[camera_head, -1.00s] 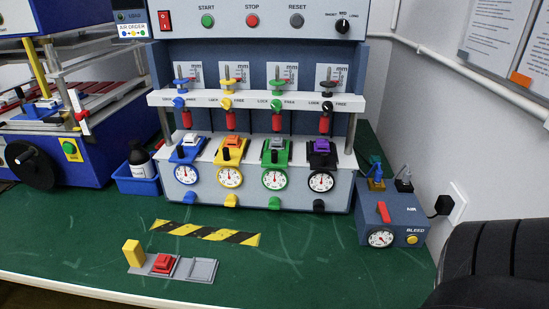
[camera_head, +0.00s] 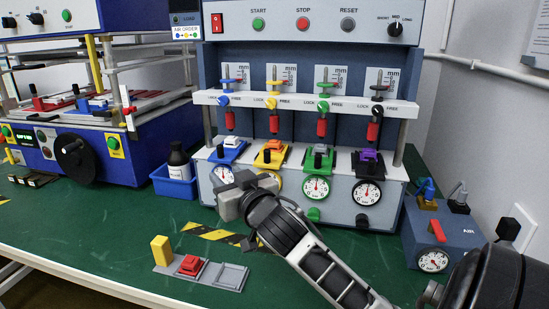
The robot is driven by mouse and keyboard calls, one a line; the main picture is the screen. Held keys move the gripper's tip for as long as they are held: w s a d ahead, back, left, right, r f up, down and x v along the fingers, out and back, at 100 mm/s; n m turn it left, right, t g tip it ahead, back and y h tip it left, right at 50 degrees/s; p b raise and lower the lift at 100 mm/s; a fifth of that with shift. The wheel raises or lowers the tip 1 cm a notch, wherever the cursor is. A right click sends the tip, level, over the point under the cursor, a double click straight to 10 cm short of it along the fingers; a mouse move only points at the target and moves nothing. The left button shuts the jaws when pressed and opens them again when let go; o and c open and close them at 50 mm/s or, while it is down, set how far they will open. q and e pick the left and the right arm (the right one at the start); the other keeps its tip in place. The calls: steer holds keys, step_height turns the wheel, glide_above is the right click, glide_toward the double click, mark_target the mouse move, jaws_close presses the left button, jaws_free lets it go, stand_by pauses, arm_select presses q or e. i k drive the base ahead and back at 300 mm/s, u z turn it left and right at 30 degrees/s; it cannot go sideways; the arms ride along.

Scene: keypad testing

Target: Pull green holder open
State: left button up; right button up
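The green holder (camera_head: 316,162) sits on the white shelf of the testing machine, third from the left, with a grey keypad on it. A dial gauge (camera_head: 316,188) and a green knob (camera_head: 314,214) are below it, and a green lever (camera_head: 323,105) is above. My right gripper (camera_head: 232,196) is to the left of the green holder, in front of the blue and yellow stations. It covers part of the blue and yellow gauges. I cannot make out its fingertips or whether they are open. My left gripper is out of view.
Blue (camera_head: 228,153), yellow (camera_head: 270,156) and black (camera_head: 368,163) holders stand beside the green one. A tray with a red keypad (camera_head: 190,265) lies in front on the green table. A blue air box (camera_head: 432,238) stands at the right.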

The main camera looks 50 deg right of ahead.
mark_target(316, 164)
steer(key=u, duration=1.9)
steer(key=i, duration=0.35)
steer(key=z, duration=2.85)
